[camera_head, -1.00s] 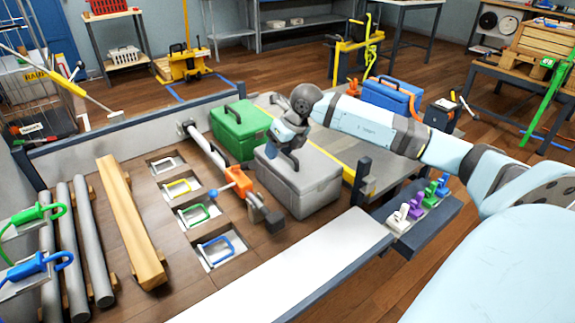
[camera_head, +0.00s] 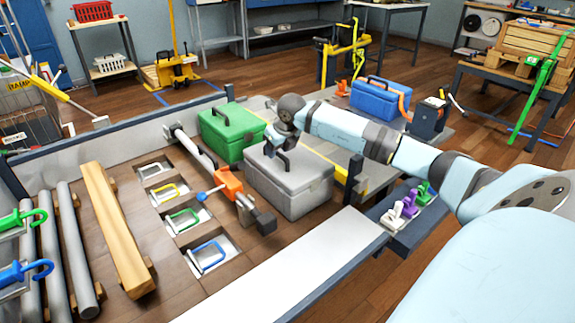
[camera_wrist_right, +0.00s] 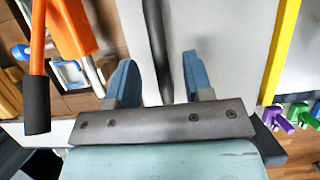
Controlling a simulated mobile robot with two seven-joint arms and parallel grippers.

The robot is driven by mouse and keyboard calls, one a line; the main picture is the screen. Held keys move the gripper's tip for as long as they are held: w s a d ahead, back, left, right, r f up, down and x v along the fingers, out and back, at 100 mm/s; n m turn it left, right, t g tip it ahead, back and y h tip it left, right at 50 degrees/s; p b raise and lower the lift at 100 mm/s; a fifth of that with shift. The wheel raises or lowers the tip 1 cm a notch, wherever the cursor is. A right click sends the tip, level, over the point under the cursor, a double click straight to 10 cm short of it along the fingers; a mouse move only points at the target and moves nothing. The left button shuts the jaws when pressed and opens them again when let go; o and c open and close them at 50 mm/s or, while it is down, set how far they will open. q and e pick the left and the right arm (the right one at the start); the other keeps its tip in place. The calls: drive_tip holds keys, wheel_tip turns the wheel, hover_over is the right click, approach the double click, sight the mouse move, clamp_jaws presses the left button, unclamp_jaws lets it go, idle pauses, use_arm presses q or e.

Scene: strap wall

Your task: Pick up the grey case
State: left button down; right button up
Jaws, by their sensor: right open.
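The grey case (camera_head: 290,188) stands upright on the bench deck, with a dark handle (camera_head: 283,158) on its lid. My right gripper (camera_head: 272,142) is just above the lid, at the handle. In the right wrist view my right gripper (camera_wrist_right: 158,68) has its two blue fingers apart. The dark handle (camera_wrist_right: 157,35) runs into the gap between them, over the light grey lid of the case (camera_wrist_right: 220,50). I cannot tell whether a finger touches the handle. The left gripper does not show.
A green case (camera_head: 228,135) stands close behind the grey case at left. An orange clamp tool (camera_head: 230,185) lies beside it. A yellow strip (camera_head: 325,166) and dark post (camera_head: 354,178) are at right. A blue case (camera_head: 378,98) stands farther back.

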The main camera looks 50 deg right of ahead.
drive_tip(key=x, duration=0.3)
drive_tip(key=shift+b, duration=0.3)
clamp_jaws()
idle(1.0)
drive_tip(key=shift+d+r, duration=0.1)
